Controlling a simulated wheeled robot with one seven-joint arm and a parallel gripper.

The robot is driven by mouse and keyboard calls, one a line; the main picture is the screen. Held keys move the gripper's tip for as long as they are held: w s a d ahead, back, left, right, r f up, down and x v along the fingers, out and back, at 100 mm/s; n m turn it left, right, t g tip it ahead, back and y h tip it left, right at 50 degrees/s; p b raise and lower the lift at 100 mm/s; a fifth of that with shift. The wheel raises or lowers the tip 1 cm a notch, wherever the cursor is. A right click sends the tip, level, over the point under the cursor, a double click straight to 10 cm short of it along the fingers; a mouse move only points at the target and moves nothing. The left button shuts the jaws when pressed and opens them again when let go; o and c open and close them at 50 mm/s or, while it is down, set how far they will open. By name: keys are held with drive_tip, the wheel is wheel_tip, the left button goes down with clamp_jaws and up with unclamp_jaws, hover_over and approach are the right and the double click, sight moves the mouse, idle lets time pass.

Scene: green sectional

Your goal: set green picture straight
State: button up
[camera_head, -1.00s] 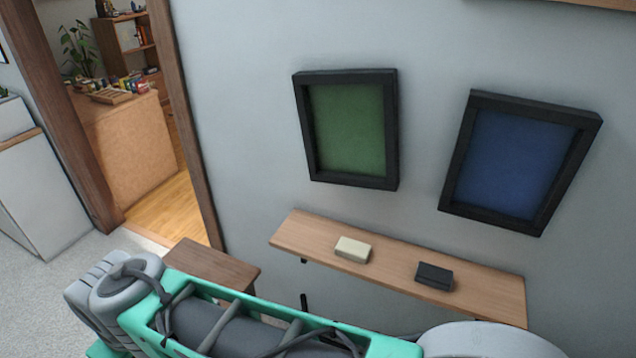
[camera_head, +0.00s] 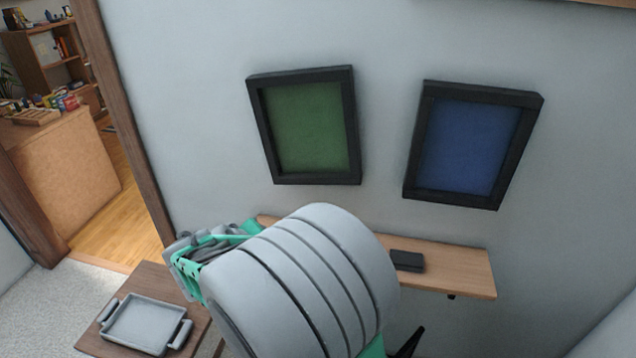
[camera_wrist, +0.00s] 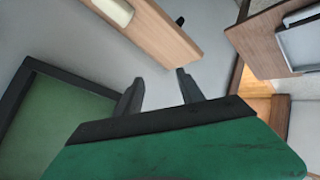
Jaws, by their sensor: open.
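The green picture (camera_head: 312,128) hangs on the wall in a black frame. Its top edge rises to the right while the shelf edge falls to the right, so it looks tilted counterclockwise against the shelf. In the wrist view its green face and black frame (camera_wrist: 62,118) show at the left, partly hidden by my gripper's body. My gripper (camera_wrist: 160,76) is open, with nothing between its fingers, and appears beside the picture, apart from it. In the head view my arm hides the gripper.
A blue picture (camera_head: 468,148) hangs to the right. A wooden shelf (camera_head: 465,273) below holds a black block (camera_head: 407,261); a pale block (camera_wrist: 113,10) shows in the wrist view. A small table (camera_head: 150,280) at lower left bears a grey tray (camera_head: 145,322). A doorway opens at left.

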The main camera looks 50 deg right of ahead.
drive_tip(key=s+d+n+h, duration=0.15)
drive_tip(key=d+h, duration=0.25)
drive_tip(key=d, duration=0.5)
drive_tip(key=n+t+h, duration=0.2)
drive_tip(key=n+h, duration=0.2)
drive_tip(key=n, duration=0.3)
approach(311, 182)
drive_tip(key=d, duration=0.2)
drive_tip(key=p+x, duration=0.1)
drive_tip(key=x, duration=0.1)
drive_tip(key=p+x, duration=0.1)
drive_tip(key=x, duration=0.1)
drive_tip(key=p+x, duration=0.1)
drive_tip(key=x, duration=0.2)
drive_tip(key=shift+w+a, duration=0.15)
drive_tip(key=shift+w, duration=0.3)
drive_tip(key=shift+c, duration=0.3)
clamp_jaws()
